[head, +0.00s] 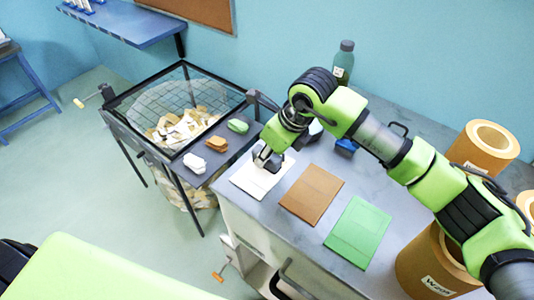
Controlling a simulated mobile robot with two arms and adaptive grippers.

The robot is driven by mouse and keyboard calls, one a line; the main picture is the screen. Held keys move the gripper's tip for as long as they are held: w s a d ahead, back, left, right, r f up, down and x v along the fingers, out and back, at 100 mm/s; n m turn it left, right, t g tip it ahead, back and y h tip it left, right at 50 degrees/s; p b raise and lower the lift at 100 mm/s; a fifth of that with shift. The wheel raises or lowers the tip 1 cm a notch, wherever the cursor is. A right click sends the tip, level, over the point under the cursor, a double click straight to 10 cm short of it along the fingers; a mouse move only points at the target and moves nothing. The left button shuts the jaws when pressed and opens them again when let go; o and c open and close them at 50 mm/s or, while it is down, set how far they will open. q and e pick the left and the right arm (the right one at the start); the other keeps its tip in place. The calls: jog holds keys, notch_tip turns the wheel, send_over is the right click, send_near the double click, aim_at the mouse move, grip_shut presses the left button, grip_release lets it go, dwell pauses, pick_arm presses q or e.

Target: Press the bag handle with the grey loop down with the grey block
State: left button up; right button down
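My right gripper (267,160) comes in from the right and points down at the upper edge of a flat white bag (259,183) on the grey table. I cannot tell whether its fingers are open or shut, or whether they hold anything. A brown bag (312,194) and a green bag (358,231) lie flat beside the white one. I cannot make out a grey loop on any handle. No grey block can be told for sure; the gripper and wrist cover part of the table. My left gripper is not in view.
A wire-topped bin (178,97) with pale scraps stands left of the table (240,208). White, orange (217,144) and green bundles lie on a dark shelf between. A blue object (347,146), a bottle (343,62) and large brown rolls (484,145) stand behind and right.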

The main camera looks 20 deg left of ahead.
jog(key=shift+s+d+f+b, duration=0.2)
jog(key=shift+f+b, duration=0.15)
jog(key=shift+b, duration=0.15)
dwell(2.6)
jog(key=shift+r, duration=0.1)
dwell(0.9)
jog(key=shift+w+a+r+p, duration=0.1)
jog(key=shift+w+r+p, duration=0.1)
jog(key=shift+r, duration=0.3)
jog(key=shift+w+a+r+p, duration=0.1)
jog(key=shift+r+p, duration=0.1)
jog(key=shift+r, duration=0.3)
jog(key=shift+s+r+p, duration=0.1)
jog(key=shift+r+p, duration=0.55)
jog(key=shift+r, duration=2)
jog(key=shift+s+f, duration=0.1)
